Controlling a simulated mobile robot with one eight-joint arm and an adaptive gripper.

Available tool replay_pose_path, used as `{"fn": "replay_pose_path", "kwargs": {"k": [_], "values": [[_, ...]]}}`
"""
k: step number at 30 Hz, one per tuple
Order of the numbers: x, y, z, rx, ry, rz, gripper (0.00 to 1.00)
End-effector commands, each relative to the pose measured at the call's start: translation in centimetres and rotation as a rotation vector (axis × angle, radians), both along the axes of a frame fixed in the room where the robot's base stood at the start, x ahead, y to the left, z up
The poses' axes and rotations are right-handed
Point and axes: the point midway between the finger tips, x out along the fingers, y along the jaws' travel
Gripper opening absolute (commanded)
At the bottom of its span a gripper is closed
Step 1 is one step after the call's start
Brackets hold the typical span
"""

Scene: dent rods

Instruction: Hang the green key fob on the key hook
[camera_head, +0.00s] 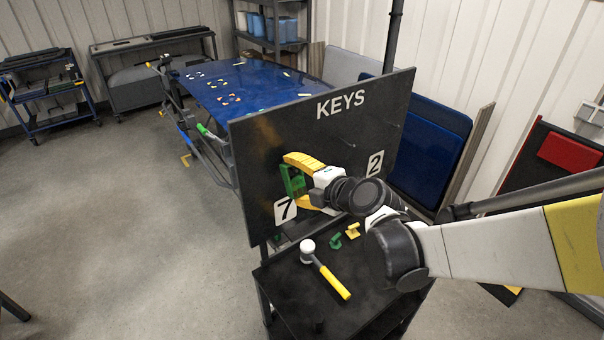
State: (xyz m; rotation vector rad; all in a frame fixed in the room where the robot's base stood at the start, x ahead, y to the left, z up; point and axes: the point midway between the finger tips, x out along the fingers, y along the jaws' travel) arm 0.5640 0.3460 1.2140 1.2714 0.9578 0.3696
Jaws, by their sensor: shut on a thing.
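A green key fob (293,182) is between the yellow fingers of my gripper (290,181), close in front of the black KEYS board (265,150). My gripper is shut on it. Whether the fob touches a hook or the board cannot be told.
A black cart (290,285) below the board holds a hammer with a yellow handle (333,283), a small green piece (336,241) and a small yellow piece (353,230). A blue panel (270,85) lies behind the board. The floor at left is clear.

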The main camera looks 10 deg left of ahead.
Motion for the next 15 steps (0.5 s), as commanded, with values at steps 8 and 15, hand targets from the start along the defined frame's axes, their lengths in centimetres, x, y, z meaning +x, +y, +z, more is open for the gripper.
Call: {"fn": "replay_pose_path", "kwargs": {"k": [8,15], "values": [[-0.17,0.02,-0.29,-0.006,0.002,0.005,0.48],[-0.15,0.02,-0.26,-0.005,0.002,0.005,1.00]]}}
